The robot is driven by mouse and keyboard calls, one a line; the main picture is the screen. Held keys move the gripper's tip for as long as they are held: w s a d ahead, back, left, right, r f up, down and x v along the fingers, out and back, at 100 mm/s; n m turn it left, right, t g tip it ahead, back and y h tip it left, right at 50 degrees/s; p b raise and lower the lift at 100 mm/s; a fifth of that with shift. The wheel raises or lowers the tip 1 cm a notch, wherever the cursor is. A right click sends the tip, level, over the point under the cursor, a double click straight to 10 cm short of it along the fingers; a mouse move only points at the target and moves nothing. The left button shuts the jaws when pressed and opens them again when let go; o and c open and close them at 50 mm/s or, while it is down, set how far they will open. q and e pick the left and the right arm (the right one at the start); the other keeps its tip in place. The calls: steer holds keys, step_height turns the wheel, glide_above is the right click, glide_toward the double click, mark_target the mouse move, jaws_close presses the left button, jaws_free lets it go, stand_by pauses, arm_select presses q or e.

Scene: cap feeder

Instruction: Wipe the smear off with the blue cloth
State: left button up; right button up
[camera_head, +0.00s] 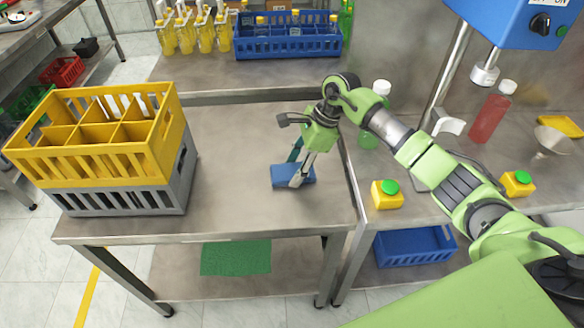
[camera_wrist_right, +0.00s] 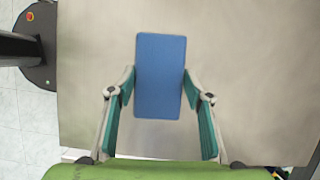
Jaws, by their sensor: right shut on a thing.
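The blue cloth (camera_head: 281,173) is a flat rectangular block at the middle right of the steel table (camera_head: 225,212). My right gripper (camera_head: 298,178) points down and is shut on it, with a finger on each long side. The cloth (camera_wrist_right: 160,65) shows between the two fingers of the gripper (camera_wrist_right: 160,88) in the right wrist view. It is on or just above the table top; I cannot tell which. I see no clear smear on the bare steel around it; the cloth and gripper hide part of the surface. My left gripper is not in view.
A yellow crate (camera_head: 105,160) sits on a grey crate (camera_head: 120,202) at the table's left. A blue crate with bottles (camera_head: 250,46) stands on the back bench. A small yellow container (camera_head: 387,201) stands on the right counter. The table's middle is clear.

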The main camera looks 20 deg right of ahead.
steer(key=shift+s+d, duration=0.15)
steer(key=shift+d, duration=0.3)
steer(key=p+v, duration=0.1)
steer(key=v, duration=0.1)
steer(key=shift+r, duration=0.4)
steer(key=shift+a+r+p, duration=0.25)
steer(key=shift+r+p, duration=0.05)
steer(key=shift+r, duration=0.25)
steer(key=shift+a+r+p, duration=0.2)
steer(key=shift+r+p, duration=0.1)
steer(key=shift+r, duration=0.65)
steer(key=shift+d+r+p, duration=0.2)
steer(key=shift+r+p, duration=0.35)
steer(key=shift+r, duration=0.2)
steer(key=shift+a+r, duration=0.1)
steer(key=shift+r, duration=0.4)
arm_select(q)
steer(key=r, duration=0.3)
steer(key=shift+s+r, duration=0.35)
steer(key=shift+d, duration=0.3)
